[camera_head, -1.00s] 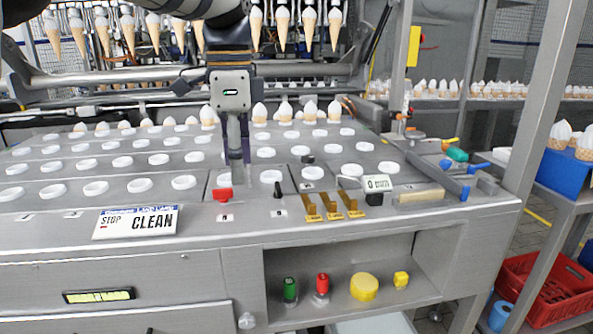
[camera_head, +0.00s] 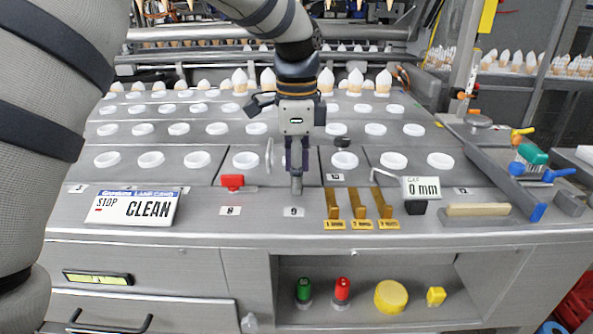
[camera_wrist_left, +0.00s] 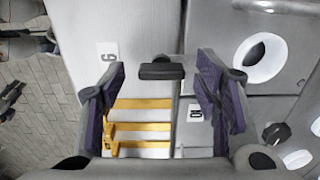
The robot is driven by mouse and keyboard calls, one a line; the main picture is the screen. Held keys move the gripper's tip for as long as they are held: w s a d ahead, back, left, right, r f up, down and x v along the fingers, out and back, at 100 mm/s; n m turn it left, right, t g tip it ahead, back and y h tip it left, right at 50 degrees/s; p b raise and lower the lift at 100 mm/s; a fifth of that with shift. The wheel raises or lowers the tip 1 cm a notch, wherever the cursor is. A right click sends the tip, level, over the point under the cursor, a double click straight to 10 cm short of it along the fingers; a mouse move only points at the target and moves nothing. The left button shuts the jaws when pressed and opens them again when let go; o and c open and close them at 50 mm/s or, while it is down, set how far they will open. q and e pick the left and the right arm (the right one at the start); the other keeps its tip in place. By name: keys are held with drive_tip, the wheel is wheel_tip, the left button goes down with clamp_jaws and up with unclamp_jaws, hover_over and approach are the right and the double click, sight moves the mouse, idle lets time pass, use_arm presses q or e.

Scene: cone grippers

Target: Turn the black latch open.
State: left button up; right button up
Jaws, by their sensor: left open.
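The black latch (camera_wrist_left: 162,71) lies between the two purple-padded fingers of my left gripper in the left wrist view, close to the plate marked 9 (camera_wrist_left: 107,50). There is a visible gap on both sides of its black end. My left gripper (camera_head: 296,172) is open and points down over the front of the machine top in the head view, just behind the 9 label (camera_head: 293,212). It hides most of the latch there. My right gripper is not in view.
A red latch (camera_head: 232,182) is to the left at label 8. Yellow brackets (camera_head: 358,208) and a 0 mm display (camera_head: 422,188) stand to the right. White ring holders (camera_head: 344,160) are behind. A STOP CLEAN sign (camera_head: 133,207) is at the front left.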

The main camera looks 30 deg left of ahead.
use_arm(q)
drive_tip(key=shift+f, duration=0.25)
drive_tip(key=c, duration=1.1)
drive_tip(key=shift+c, duration=0.2)
drive_tip(key=shift+n, duration=0.3)
drive_tip(key=n, duration=0.7)
drive_tip(key=shift+n, duration=0.3)
drive_tip(key=n, duration=0.4)
drive_tip(key=shift+n, duration=2.5)
